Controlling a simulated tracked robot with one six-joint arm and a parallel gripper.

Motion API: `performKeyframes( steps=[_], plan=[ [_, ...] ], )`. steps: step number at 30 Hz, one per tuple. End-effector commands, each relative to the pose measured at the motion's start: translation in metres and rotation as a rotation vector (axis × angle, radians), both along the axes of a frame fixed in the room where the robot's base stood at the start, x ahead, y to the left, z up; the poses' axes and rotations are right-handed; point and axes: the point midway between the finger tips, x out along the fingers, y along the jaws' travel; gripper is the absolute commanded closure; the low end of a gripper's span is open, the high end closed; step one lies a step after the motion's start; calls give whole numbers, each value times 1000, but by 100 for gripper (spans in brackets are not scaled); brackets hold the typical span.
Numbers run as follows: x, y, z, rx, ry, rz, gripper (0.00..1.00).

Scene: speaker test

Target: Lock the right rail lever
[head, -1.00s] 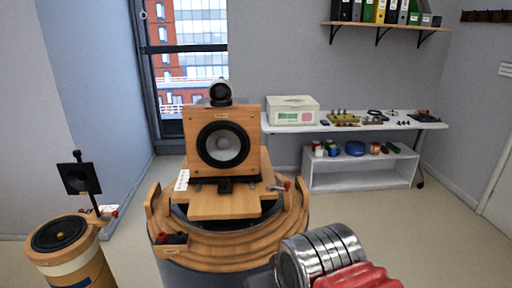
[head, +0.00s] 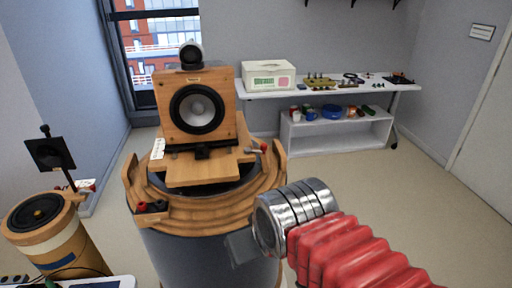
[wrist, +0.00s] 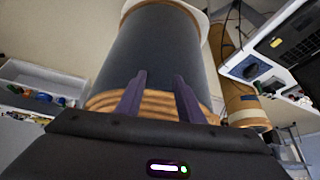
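The right rail lever (head: 262,148) has a red tip and sits at the right side of the wooden carriage board (head: 195,174). Whether the lever is locked is too small to tell. In the wrist view, my gripper (wrist: 159,76) shows two purple fingers apart with nothing between them, in front of the drum (wrist: 155,50). The lever is not visible there. The head view does not show the fingertips clearly.
A smaller round wooden stand (head: 44,222) with a black driver stands at left. A white bench (head: 330,90) with a box and small parts is behind, above a low white shelf (head: 335,137). The floor to the right is clear.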

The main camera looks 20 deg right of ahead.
Motion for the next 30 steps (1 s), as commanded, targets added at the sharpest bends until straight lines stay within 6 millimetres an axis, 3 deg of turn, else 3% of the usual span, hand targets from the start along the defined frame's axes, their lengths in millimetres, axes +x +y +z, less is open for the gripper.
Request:
performKeyframes(
  steps=[11,16,30],
  plan=[
    [0,0,0,0,0,0,67],
    [6,-2,10,-9,11,11,67],
    [67,-24,107,-96,136,155,67]
  ],
)
